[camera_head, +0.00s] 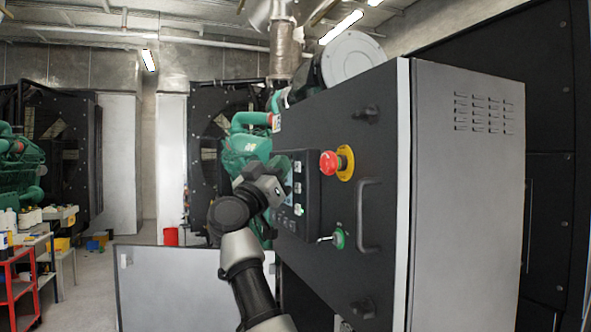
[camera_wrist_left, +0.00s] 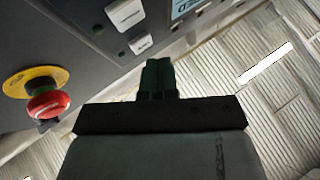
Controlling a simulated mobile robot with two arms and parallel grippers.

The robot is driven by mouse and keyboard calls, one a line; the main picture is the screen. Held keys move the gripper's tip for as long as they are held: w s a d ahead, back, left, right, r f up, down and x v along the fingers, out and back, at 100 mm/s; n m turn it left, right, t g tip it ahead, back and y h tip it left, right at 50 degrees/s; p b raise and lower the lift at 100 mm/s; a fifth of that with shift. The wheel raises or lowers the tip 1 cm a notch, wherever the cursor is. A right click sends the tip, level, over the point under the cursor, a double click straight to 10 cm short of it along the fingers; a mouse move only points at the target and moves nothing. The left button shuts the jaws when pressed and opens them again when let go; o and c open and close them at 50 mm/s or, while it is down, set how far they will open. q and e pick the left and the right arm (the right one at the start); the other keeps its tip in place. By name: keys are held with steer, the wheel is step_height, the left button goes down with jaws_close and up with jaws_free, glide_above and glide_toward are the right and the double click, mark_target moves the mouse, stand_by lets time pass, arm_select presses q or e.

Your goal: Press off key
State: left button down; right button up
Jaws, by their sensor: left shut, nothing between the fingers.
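The control panel (camera_head: 312,205) is a dark box on the front of the black genset cabinet, with several small pale keys (camera_head: 298,189) in a column. In the left wrist view two white keys show, an upper key (camera_wrist_left: 125,14) and a lower key (camera_wrist_left: 141,44), beside a lit screen (camera_wrist_left: 187,7). I cannot read which one is the off key. My left gripper (camera_head: 276,190) is shut and empty, just in front of the panel and to the left of the keys. In the left wrist view its closed fingertips (camera_wrist_left: 157,66) point towards the panel edge; contact cannot be told.
A red emergency stop (camera_head: 328,162) on a yellow base sits right of the panel. A green key switch (camera_head: 339,238) and a cabinet handle (camera_head: 368,215) are below and right. A low grey panel (camera_head: 170,285) stands left of my arm. A red cart (camera_head: 18,280) is far left.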

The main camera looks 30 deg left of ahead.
arm_select(q)
steer(key=shift+w+d, duration=0.35)
steer(key=shift+w, duration=0.1)
stand_by(0.9)
steer(key=shift+s+a+f+b, duration=0.1)
steer(key=shift+s+a+b, duration=0.2)
steer(key=shift+b, duration=0.2)
steer(key=shift+s+a, duration=0.3)
steer(key=shift+s, duration=0.05)
steer(key=s+a+b, duration=0.1)
steer(key=s+a, duration=0.1)
steer(key=s+a+b, duration=0.1)
steer(key=s, duration=0.1)
steer(key=shift+s+a, duration=0.3)
steer(key=shift+a, duration=0.1)
stand_by(0.6)
